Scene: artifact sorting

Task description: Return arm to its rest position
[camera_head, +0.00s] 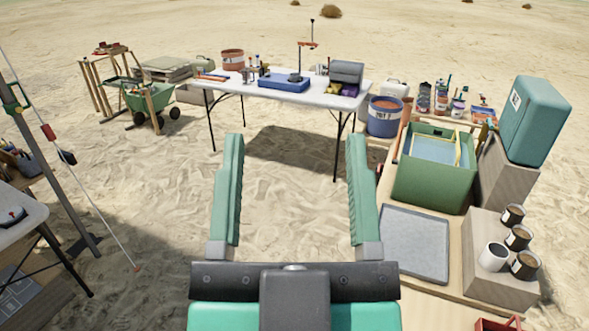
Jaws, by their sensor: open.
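My gripper (293,190) is at the bottom middle of the head view. Its two green fingers point away from me and are wide apart. Nothing is between them but sand farther off. The dark palm and the green wrist show below the fingers. The rest of my arm is out of view.
A white folding table (300,97) with a blue tray (284,82) stands ahead. A green bin (432,178), a grey mat (413,243), a teal case (537,120) and several cups are at right. A table edge (22,228) and a slanted pole are at left. Open sand lies between.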

